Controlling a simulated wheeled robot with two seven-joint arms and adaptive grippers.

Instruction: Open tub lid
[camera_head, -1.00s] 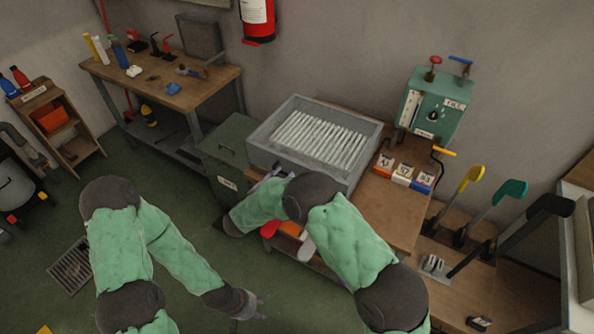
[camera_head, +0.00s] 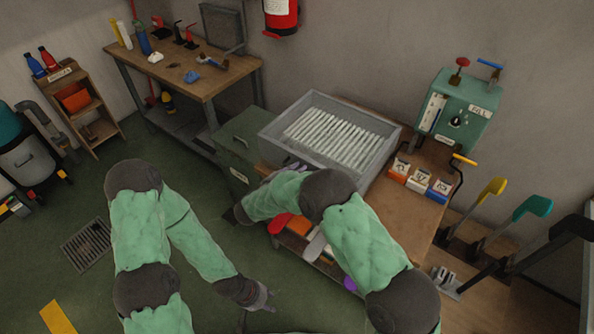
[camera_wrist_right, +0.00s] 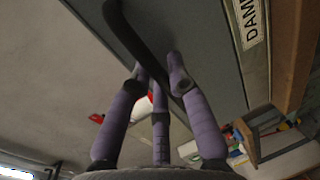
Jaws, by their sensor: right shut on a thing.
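The tub is a dark green box (camera_head: 233,160) with a small label on its front, left of the grey tray. Its lid (camera_head: 258,124) looks closed in the head view. In the right wrist view, my right gripper (camera_wrist_right: 158,78) has its purple fingers closed on a black curved handle (camera_wrist_right: 122,28) against a grey panel (camera_wrist_right: 203,45). A plate reading "DAMP" (camera_wrist_right: 250,22) sits beside it. In the head view my right gripper is mostly hidden by its arm near the tub's right side. My left gripper (camera_head: 264,298) hangs low over the floor; its finger opening is unclear.
A grey tray (camera_head: 389,146) of white rods stands on a wooden table (camera_head: 412,215). A green machine (camera_head: 458,112) and several labelled boxes are at right. A workbench (camera_head: 205,85) stands behind the tub.

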